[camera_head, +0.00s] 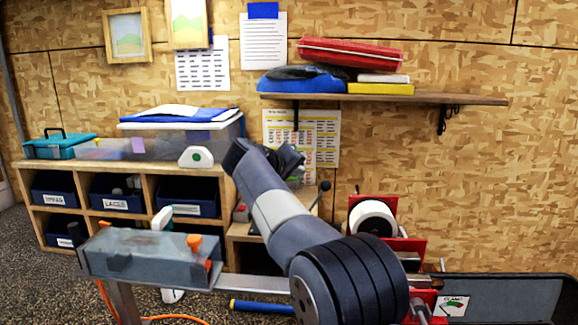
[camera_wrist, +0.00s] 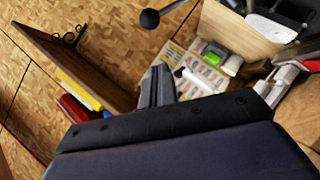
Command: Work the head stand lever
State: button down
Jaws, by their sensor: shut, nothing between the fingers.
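A dark lever with a black ball knob (camera_head: 324,186) rises just right of my arm in the head view. It looks like the head stand lever; its lower end is hidden behind my arm. In the wrist view the knob (camera_wrist: 150,18) is at the top, beyond the fingertips and apart from them. My gripper (camera_head: 291,160) is raised left of the knob in the head view, partly hidden by my wrist. In the wrist view the fingers of my gripper (camera_wrist: 160,77) are together and empty.
A red stand with a white roll (camera_head: 373,218) is right of my arm. A wall shelf (camera_head: 440,98) holds red, blue and yellow items. A wooden cubby (camera_head: 75,178) with bins stands left. A grey clear-sided box (camera_head: 150,257) is at front left.

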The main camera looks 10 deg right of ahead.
aim_at(327, 184)
jog(key=w+d+f, duration=0.2)
jog(key=d+f, duration=0.1)
jog(key=d, duration=0.2)
jog(key=shift+f+p, duration=0.3)
jog(key=shift+p, duration=0.1)
jog(key=shift+s+d+f+m+y+b, duration=0.2)
jog(key=shift+d+m+y+b, duration=0.2)
jog(key=shift+d, duration=0.25)
jog(key=shift+s+d+f+m+y+b, duration=0.1)
jog(key=shift+d+f+m+y+b, duration=0.25)
jog(key=shift+d, duration=0.3)
jog(key=shift+s+d+f+m+y+b, duration=0.15)
jog(key=shift+d+f+m+y+b, duration=0.2)
jog(key=shift+d, duration=0.35)
jog(key=shift+s+d+f+m+y+b, duration=0.1)
jog(key=shift+d+f+y+b, duration=0.25)
jog(key=shift+d, duration=0.35)
jog(key=shift+r, duration=0.1)
